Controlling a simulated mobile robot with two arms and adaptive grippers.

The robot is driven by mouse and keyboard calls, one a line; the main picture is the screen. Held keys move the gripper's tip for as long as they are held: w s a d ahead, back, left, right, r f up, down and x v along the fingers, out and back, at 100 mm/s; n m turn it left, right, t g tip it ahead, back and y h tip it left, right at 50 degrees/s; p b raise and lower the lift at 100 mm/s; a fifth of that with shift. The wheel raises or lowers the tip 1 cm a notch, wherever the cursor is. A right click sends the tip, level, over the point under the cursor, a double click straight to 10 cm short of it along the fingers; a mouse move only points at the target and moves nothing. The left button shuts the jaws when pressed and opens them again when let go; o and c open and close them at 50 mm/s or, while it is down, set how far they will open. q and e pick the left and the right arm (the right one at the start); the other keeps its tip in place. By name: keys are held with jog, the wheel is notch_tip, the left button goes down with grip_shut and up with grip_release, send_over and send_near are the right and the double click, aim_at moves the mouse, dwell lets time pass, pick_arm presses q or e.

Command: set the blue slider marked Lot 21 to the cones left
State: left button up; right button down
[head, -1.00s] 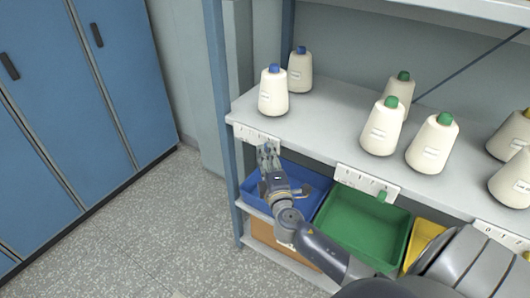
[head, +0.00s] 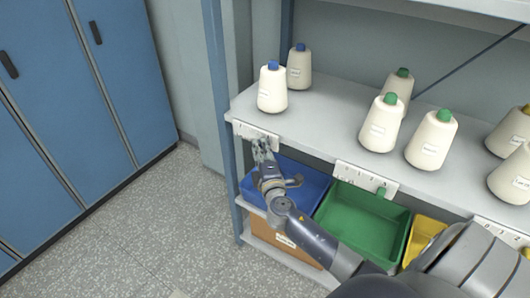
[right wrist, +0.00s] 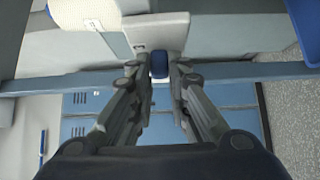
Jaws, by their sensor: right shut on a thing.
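The blue slider (right wrist: 159,64) shows in the right wrist view as a small dark blue block on a white scale plate (right wrist: 156,28). My right gripper (right wrist: 159,72) is shut on it, one finger at each side. In the head view the same plate (head: 257,133) is on the shelf's front edge at the left end, and my right gripper (head: 263,146) reaches up to it and hides the slider. Two cream cones with blue tips, one in front (head: 272,91) and one behind (head: 299,68), stand above that plate. The Lot 21 mark is not legible. My left gripper is not in view.
Cones with green tips (head: 380,126) stand mid-shelf above a second plate (head: 352,179) with a green slider (head: 381,191). Blue (head: 310,181), green (head: 362,222) and yellow (head: 424,232) bins sit below. A blue shelf post (head: 226,150) is close left of my right gripper.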

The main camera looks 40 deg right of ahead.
jog(key=shift+w+a, duration=0.25)
jog(key=shift+w, duration=0.25)
jog(key=shift+w+a, duration=0.2)
jog(key=shift+w, duration=0.3)
jog(key=c, duration=1.5)
grip_release()
jog(key=shift+s, duration=0.1)
jog(key=v, duration=1.2)
